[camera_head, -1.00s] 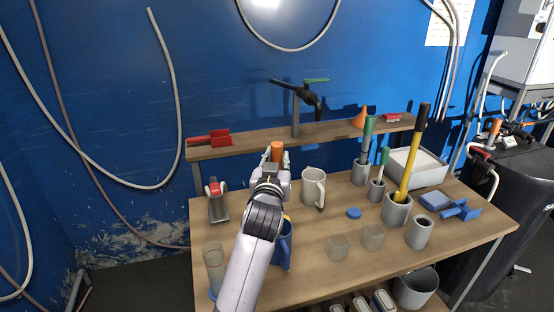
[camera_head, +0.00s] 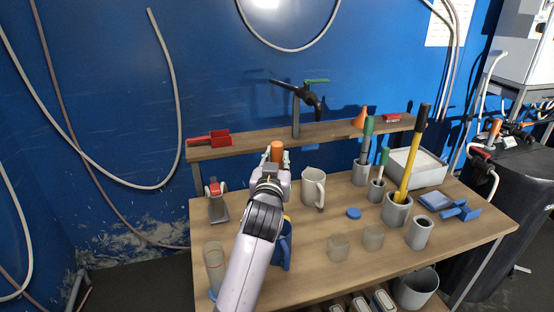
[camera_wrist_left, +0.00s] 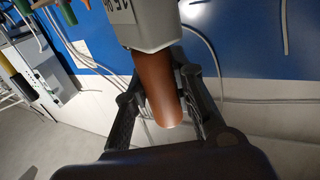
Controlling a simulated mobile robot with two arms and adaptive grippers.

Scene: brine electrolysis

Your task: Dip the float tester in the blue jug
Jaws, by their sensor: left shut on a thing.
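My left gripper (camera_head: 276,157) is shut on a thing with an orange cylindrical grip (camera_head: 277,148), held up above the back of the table. In the left wrist view the orange grip (camera_wrist_left: 160,88) lies between the fingers and joins a grey body (camera_wrist_left: 147,22) with dark lettering. It may be the float tester; I cannot be sure. The blue jug (camera_head: 285,247) stands on the table just right of my left forearm, which partly hides it. The gripper is beyond the jug, apart from it. My right gripper is not in view.
A pale jug (camera_head: 313,187) stands right of the gripper. A clear tube (camera_head: 214,266) stands front left, a red-topped stand (camera_head: 217,203) behind it. Two clear cups (camera_head: 338,247) and a blue cap (camera_head: 354,213) are right of the blue jug. A raised shelf (camera_head: 245,143) runs behind.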

